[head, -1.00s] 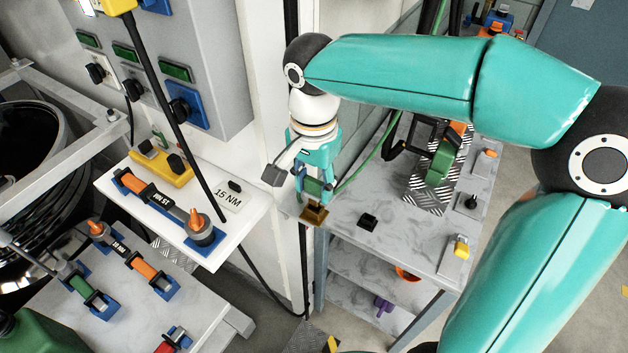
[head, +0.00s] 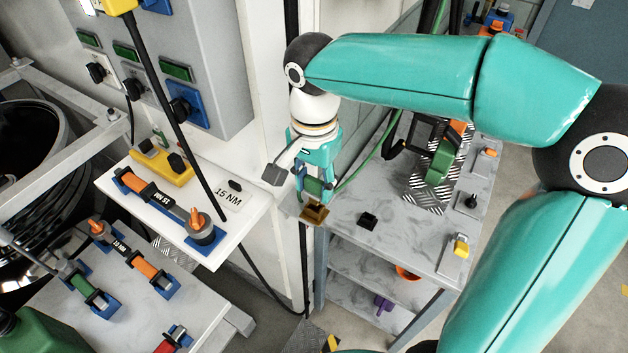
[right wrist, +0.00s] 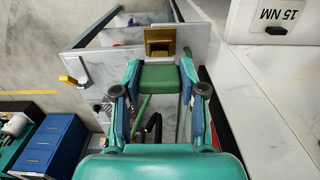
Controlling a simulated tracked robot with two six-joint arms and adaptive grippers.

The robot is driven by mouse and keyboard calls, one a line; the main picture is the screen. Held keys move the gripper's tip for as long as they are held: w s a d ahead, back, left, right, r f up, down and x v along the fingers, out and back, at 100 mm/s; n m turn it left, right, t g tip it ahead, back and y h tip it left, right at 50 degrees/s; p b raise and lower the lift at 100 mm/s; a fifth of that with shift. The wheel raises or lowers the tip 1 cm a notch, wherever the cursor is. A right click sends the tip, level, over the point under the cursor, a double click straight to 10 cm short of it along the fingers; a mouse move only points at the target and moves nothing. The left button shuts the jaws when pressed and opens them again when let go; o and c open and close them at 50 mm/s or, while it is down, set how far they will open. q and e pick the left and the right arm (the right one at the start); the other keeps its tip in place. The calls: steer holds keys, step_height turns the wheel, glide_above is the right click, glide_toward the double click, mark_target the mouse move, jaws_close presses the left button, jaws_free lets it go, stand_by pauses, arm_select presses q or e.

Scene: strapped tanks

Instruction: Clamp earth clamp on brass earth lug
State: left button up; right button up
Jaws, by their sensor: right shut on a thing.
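My right gripper (head: 315,187) hangs over the near left corner of the grey marbled cart, pointing down. It is shut on the green body of the earth clamp (right wrist: 160,78), which sits between both fingers in the right wrist view. A green cable runs from the clamp up to the right in the head view. A brass-coloured piece, seemingly the brass earth lug (head: 315,214), is directly beyond the fingertips; it also shows in the right wrist view (right wrist: 159,45). The fingers and clamp body hide where clamp and brass meet, so I cannot tell whether they touch. My left gripper is not in view.
The marbled cart top (head: 345,215) holds a small black block (head: 368,220) and a yellow-knobbed plate (head: 458,250). A white post (head: 285,150) stands close left of the gripper. A white shelf (head: 240,222) with tools and a "15 NM" label is further left.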

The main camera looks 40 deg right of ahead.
mark_target(314, 192)
steer(key=shift+f+b, duration=1.25)
steer(key=shift+f, duration=0.35)
stand_by(0.4)
steer(key=o, duration=1.3)
steer(key=shift+c, duration=0.2)
steer(key=shift+r, duration=0.1)
step_height(314, 192, up, 12)
steer(key=shift+f, duration=0.1)
